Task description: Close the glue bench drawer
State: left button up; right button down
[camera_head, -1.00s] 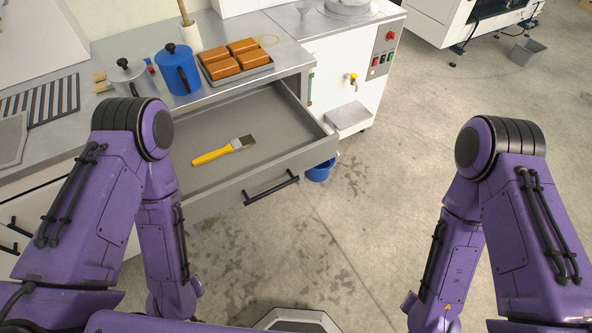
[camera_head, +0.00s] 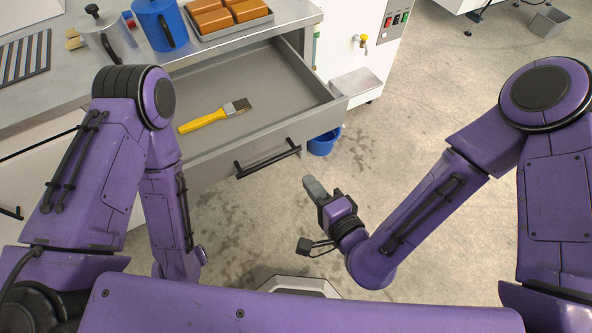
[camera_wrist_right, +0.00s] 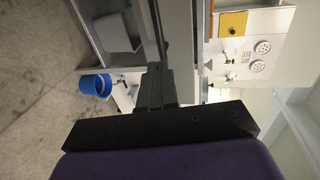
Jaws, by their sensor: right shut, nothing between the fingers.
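The glue bench drawer (camera_head: 182,164) is pulled well out of the bench. Its front carries a black bar handle (camera_head: 268,160). A brush with a yellow grip (camera_head: 203,122) lies inside on the grey bottom. My right gripper (camera_head: 309,184) is shut and empty, in front of the drawer and a little to the right of the handle, apart from it in the head view. In the right wrist view the dark closed fingers (camera_wrist_right: 157,85) show in the middle. My left arm is bent at the left, and its gripper is out of sight.
On the bench top stand a blue pot (camera_head: 158,22), a grey lidded pot (camera_head: 103,35) and a tray of orange blocks (camera_head: 228,27). A blue bucket (camera_head: 322,143) stands on the floor beside the drawer.

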aim_at(289, 155)
jog(key=p+x, duration=0.1)
jog(key=x, duration=0.5)
jog(key=shift+w+a+p, duration=0.2)
jog(key=shift+w+p, duration=0.05)
jog(key=shift+p, duration=0.1)
jog(key=shift+w+a+f, duration=0.2)
jog(key=shift+w+a, duration=0.15)
jog(key=shift+w, duration=0.2)
